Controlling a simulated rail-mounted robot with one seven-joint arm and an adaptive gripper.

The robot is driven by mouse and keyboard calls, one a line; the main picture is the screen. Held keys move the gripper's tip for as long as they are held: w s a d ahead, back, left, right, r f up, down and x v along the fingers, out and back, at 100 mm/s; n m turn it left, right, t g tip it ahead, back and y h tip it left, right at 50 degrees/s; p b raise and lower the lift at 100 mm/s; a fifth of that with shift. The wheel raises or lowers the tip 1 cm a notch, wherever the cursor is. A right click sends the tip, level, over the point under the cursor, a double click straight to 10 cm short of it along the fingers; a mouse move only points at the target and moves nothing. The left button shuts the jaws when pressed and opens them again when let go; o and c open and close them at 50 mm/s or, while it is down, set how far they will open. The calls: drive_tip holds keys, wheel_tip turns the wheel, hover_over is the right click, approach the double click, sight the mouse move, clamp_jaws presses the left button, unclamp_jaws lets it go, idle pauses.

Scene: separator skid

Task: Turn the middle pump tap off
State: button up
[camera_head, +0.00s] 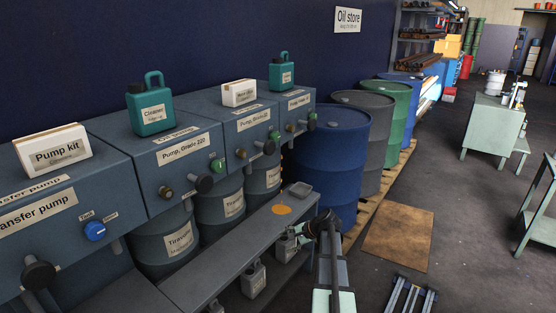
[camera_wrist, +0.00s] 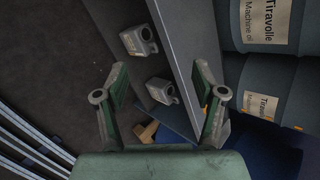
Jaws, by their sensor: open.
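The middle pump (camera_head: 253,121) is a blue-grey box in the row along the wall. A green knob (camera_head: 275,135), a black round-ended part (camera_head: 269,147) and a small brownish knob (camera_head: 241,153) sit on its front; the label is too small to read fully. I cannot tell which way the tap is set. My gripper (camera_head: 300,230) is low by the bench's right end, apart from the pumps. In the wrist view my gripper (camera_wrist: 161,78) is open and empty, its fingers spread. The pump fronts are out of the wrist view.
Grey cans (camera_wrist: 160,90) show below the bench edge. Drums (camera_head: 222,208) stand under the pumps. A blue drum (camera_head: 332,155) stands right of them. The floor at right is partly clear.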

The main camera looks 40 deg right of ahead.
sight(278, 137)
drive_tip(key=w+d+r+m+t, duration=0.1)
drive_tip(key=d+r+m+t, duration=0.15)
drive_tip(key=d+r, duration=0.45)
drive_tip(key=w+d+r+m+t+p, duration=0.1)
drive_tip(key=d+r+m+t, duration=0.2)
drive_tip(key=r, duration=0.8)
drive_tip(key=w+d+r+m+t, duration=0.1)
drive_tip(key=w+d+r+m, duration=0.15)
drive_tip(key=d+r, duration=0.55)
wheel_tip(278, 137, up, 8)
drive_tip(key=w+a+m+t+y, duration=0.1)
drive_tip(key=w+a+m+t, duration=0.15)
drive_tip(key=m, duration=0.45)
drive_tip(key=p+x, duration=0.1)
drive_tip(key=x, duration=0.3)
drive_tip(key=p+x, duration=0.2)
drive_tip(key=x, duration=0.3)
drive_tip(key=p+x, duration=0.2)
drive_tip(key=x, duration=0.2)
drive_tip(key=shift+w+d+r, duration=0.15)
drive_tip(key=shift+w+d, duration=0.05)
drive_tip(key=shift+w, duration=0.15)
drive_tip(key=shift+x, duration=0.9)
drive_tip(key=c, duration=1.1)
